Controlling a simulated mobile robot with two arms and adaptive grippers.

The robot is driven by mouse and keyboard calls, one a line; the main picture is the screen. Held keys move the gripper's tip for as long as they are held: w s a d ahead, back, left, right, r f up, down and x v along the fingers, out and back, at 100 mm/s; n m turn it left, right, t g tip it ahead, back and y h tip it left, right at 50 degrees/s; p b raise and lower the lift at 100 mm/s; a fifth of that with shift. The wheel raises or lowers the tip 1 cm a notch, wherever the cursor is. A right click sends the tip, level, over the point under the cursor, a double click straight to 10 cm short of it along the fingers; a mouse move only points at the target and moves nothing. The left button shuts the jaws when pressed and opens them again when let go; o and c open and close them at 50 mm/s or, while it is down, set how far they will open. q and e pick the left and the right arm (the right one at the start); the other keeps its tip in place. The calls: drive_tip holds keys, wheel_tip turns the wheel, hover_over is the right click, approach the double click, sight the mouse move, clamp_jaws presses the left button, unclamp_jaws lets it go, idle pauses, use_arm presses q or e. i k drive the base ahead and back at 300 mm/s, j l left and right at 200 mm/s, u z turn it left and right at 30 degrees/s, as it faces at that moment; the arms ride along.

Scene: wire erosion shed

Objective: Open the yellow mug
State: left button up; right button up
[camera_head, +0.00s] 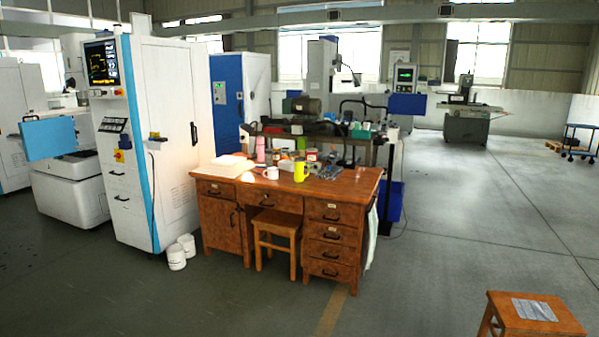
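A yellow mug (300,171) stands upright on the wooden desk (343,188), near the middle of its top. Its handle seems to face right. It is small in the picture, and I cannot tell whether it has a lid. A white mug (271,173) stands to its left on the same desk. Neither of my grippers is in view.
A wooden stool (277,236) stands partly under the desk. Another stool (530,315) is at the front right. A white machine cabinet (165,140) and white containers (177,255) stand left of the desk. The floor (440,240) to the right is largely clear.

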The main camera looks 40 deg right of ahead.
sight(300, 175)
drive_tip(key=i+l+z, duration=0.15)
drive_tip(key=i+z, duration=0.55)
drive_tip(key=i+l+z, duration=0.15)
drive_tip(key=i, duration=0.65)
drive_tip(key=i+j+z, duration=0.15)
drive_tip(key=i, duration=0.6)
drive_tip(key=i+z, duration=0.2)
drive_tip(key=i, duration=0.6)
